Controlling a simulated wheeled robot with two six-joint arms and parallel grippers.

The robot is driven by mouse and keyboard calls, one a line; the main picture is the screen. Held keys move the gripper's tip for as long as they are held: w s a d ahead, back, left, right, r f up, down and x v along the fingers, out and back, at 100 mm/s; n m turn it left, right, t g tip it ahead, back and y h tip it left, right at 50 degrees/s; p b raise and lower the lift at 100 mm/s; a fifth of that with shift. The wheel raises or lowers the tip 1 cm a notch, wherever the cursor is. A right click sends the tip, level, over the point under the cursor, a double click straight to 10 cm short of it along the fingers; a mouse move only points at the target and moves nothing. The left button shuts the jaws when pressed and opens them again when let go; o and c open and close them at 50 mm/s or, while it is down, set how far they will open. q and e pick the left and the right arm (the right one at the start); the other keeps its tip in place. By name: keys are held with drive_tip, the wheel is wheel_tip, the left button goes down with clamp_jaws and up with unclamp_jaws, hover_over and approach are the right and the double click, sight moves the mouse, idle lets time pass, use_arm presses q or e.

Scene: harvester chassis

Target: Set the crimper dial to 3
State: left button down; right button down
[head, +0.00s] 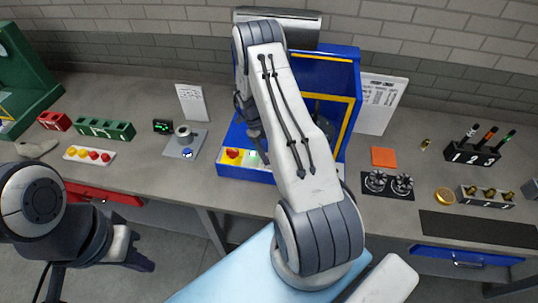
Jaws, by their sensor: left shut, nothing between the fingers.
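A round grey knob (183,132), which looks like the dial, stands on a grey plate (172,150) with a blue button (187,153). A small black display (162,127) with green characters stands at its left; I cannot read the setting. A blue machine (310,72) with yellow edging, likely the crimper, stands to the right, partly hidden by my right arm. My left gripper (140,256) is shut and empty, low at the left in front of the bench. My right gripper (259,148) hangs by the machine's front panel, right of the knob; its fingers are mostly hidden.
A red button (233,154) and a lit green button (254,158) sit on the machine's front. A white tray of coloured caps (89,155) and a green block (105,130) lie to the left. An orange square (384,157) and black fittings (375,181) lie to the right.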

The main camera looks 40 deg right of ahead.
use_arm(q)
drive_tip(key=shift+f, duration=0.1)
use_arm(e)
drive_tip(key=shift+w+d, duration=0.1)
idle(0.3)
drive_tip(key=shift+c, duration=1.4)
unclamp_jaws()
